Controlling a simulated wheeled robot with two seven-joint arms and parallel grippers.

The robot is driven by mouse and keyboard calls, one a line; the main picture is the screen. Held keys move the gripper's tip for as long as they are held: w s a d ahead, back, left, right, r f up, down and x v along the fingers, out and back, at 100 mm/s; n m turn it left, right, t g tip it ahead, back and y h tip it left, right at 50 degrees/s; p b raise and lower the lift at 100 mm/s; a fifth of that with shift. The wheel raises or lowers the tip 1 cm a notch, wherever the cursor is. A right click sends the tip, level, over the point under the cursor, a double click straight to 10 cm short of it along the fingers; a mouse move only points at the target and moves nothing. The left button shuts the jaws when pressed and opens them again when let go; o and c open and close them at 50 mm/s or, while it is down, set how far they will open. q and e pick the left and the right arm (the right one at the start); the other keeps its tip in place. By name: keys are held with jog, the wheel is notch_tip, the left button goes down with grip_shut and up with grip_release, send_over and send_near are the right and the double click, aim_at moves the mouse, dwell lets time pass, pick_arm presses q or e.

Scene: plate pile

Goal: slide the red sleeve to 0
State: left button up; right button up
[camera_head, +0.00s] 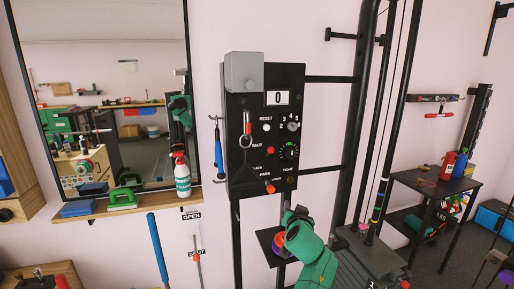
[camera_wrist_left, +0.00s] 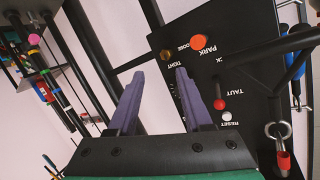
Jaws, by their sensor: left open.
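A black panel (camera_head: 262,165) hangs upright on the wall with a white readout (camera_head: 277,98) showing 0. A metal carabiner hangs on its left side with a small red sleeve (camera_head: 248,129); the red sleeve also shows at the lower right of the left wrist view (camera_wrist_left: 283,160). I cannot tell which scale the 0 belongs to. My left gripper (camera_wrist_left: 160,78) is open and empty, its two purple fingers pointing toward the panel's lower part. In the head view my green wrist is below the panel and largely hides the fingers. My right gripper is not in view.
A wooden shelf (camera_head: 140,207) with a spray bottle (camera_head: 182,176) is at left, below a mirror.

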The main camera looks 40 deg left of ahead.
pick_arm(q)
jog(key=s+a+r+n+y+p, duration=0.1)
jog(key=s+a+r+n+y, duration=0.1)
jog(key=r, duration=0.6)
jog(key=s+a+r+n+y+p, duration=0.1)
jog(key=s+a+r+n+y, duration=0.15)
jog(key=r, duration=0.65)
jog(key=n+g+y, duration=0.2)
jog(key=n+g, duration=0.1)
jog(key=n, duration=0.1)
send_near(249, 129)
jog(key=a, duration=0.1)
jog(key=shift+t, duration=0.4)
jog(key=p+x, duration=0.2)
jog(key=x, duration=0.6)
jog(key=shift+w+a+f, duration=0.2)
jog(key=shift+w+a, duration=0.05)
jog(key=shift+x, duration=0.8)
jog(key=shift+b, duration=0.3)
grip_shut()
